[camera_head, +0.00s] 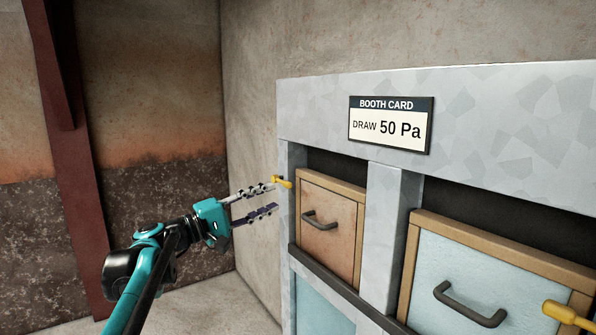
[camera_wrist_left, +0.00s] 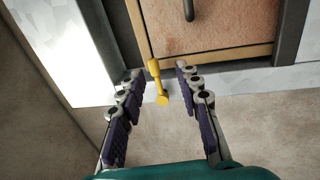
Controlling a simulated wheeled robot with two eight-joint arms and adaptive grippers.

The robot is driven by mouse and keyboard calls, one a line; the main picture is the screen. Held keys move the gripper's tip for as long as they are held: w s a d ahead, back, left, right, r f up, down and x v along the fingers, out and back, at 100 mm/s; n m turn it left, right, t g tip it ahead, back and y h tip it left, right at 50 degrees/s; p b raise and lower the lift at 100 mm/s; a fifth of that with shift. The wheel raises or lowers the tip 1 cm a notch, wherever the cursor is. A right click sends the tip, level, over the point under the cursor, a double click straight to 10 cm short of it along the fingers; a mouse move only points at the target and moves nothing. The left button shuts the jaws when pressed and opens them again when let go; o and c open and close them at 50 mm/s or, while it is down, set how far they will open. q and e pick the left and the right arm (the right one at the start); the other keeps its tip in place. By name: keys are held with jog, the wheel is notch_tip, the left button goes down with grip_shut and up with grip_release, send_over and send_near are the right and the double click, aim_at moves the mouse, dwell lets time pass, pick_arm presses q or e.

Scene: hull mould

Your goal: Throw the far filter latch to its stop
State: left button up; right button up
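The far filter latch (camera_head: 283,182) is a small yellow lever at the left edge of the far orange-brown filter panel (camera_head: 325,240). In the left wrist view the latch (camera_wrist_left: 157,82) lies between the fingers, with a gap on both sides; its round knob end points back toward the palm. My left gripper (camera_head: 273,197) is open, with its fingertips close to the latch. In the left wrist view, the gripper (camera_wrist_left: 160,73) shows both fingers spread and nothing clamped. Whether a finger touches the latch I cannot tell. My right gripper is not in view.
A light-blue filter panel (camera_head: 475,285) with a dark handle is nearer on the right, with another yellow latch (camera_head: 570,314) at the lower right. A booth card (camera_head: 391,125) reads "DRAW 50 Pa". A concrete wall (camera_head: 250,130) stands close behind the far panel.

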aim_at(284, 185)
pick_arm(q)
jog(key=shift+w+r, duration=0.5)
jog(key=shift+r, duration=0.05)
jog(key=p+x, duration=0.1)
jog(key=x, duration=0.5)
jog(key=shift+w+d, duration=0.15)
grip_shut()
